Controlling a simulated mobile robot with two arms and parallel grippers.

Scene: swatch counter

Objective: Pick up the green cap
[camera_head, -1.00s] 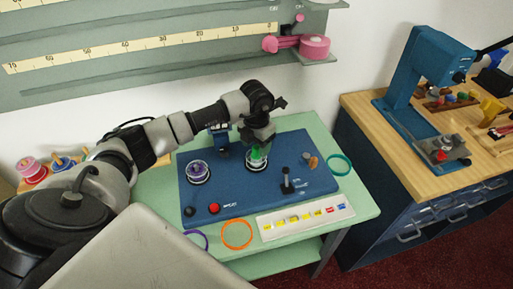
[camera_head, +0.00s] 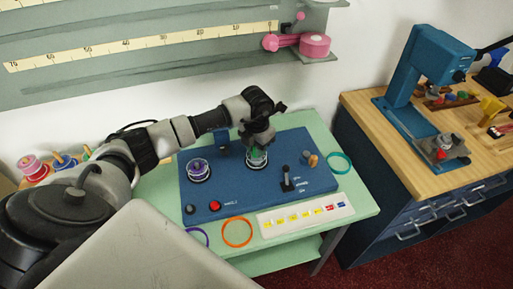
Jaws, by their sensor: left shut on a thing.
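The green cap (camera_head: 256,154) sits at a clear round holder on the blue panel (camera_head: 225,200). My left gripper (camera_head: 257,146) points down over it and is shut on it, hiding its upper part. I cannot tell whether the cap is lifted off its holder. My right gripper is not in view.
A purple cap (camera_head: 197,165) stands in a similar holder to the left. A black lever (camera_head: 286,180) and a red button (camera_head: 214,205) are on the panel. Orange (camera_head: 237,232), purple and teal (camera_head: 339,163) rings lie around it, with a label strip (camera_head: 305,213) in front.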

